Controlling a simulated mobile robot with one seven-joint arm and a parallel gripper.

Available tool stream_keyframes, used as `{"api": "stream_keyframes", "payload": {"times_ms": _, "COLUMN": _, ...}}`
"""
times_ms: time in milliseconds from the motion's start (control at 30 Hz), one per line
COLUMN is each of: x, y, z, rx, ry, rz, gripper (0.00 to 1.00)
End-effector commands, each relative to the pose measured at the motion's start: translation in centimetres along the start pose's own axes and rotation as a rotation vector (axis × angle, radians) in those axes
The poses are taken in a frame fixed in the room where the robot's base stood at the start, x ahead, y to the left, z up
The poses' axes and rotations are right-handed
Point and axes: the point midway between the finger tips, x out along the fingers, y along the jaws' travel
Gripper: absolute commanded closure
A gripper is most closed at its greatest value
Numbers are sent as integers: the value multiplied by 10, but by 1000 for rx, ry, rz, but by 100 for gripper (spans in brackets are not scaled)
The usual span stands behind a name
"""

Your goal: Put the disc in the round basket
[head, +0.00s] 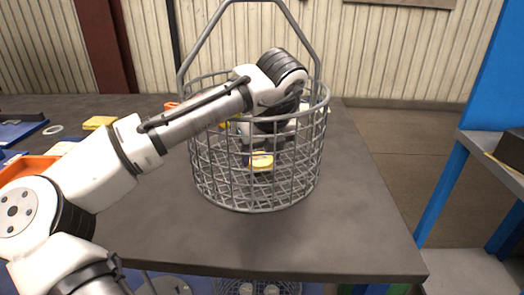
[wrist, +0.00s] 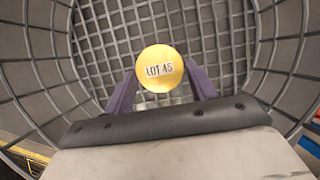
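The round basket (head: 256,195) is a grey wire basket with a tall handle, standing upright on the dark table. My arm reaches over its rim, and my gripper (head: 262,152) is inside it, partly hidden by the wires. In the wrist view, the disc (wrist: 160,68) is yellow and marked "LOT 45". It sits between the two purple fingers of my gripper (wrist: 161,80), which meet its left and right edges. The disc also shows through the wires in the head view (head: 262,161). The mesh wall and floor of the basket (wrist: 95,50) surround it.
The dark table (head: 365,215) is clear to the right of the basket. An orange bin (head: 28,168), a pale ring (head: 53,130) and a yellow block (head: 99,122) lie at the left. A blue-framed stand (head: 450,190) stands at the right.

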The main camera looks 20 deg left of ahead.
Motion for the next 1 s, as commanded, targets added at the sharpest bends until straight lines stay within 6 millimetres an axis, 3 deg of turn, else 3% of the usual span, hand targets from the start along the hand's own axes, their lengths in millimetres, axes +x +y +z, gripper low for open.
{"api": "stream_keyframes", "payload": {"times_ms": 33, "x": 3, "y": 0, "z": -2, "rx": 2, "ry": 4, "rz": 2, "gripper": 37}}
{"api": "stream_keyframes", "payload": {"times_ms": 133, "x": 3, "y": 0, "z": -2, "rx": 2, "ry": 4, "rz": 3, "gripper": 24}}
{"api": "stream_keyframes", "payload": {"times_ms": 467, "x": 3, "y": 0, "z": -2, "rx": 3, "ry": 5, "rz": 4, "gripper": 24}}
{"api": "stream_keyframes", "payload": {"times_ms": 633, "x": -8, "y": 1, "z": 3, "rx": 1, "ry": 1, "rz": 7, "gripper": 24}}
{"api": "stream_keyframes", "payload": {"times_ms": 1000, "x": -95, "y": -1, "z": 5, "rx": 2, "ry": 3, "rz": 0, "gripper": 24}}
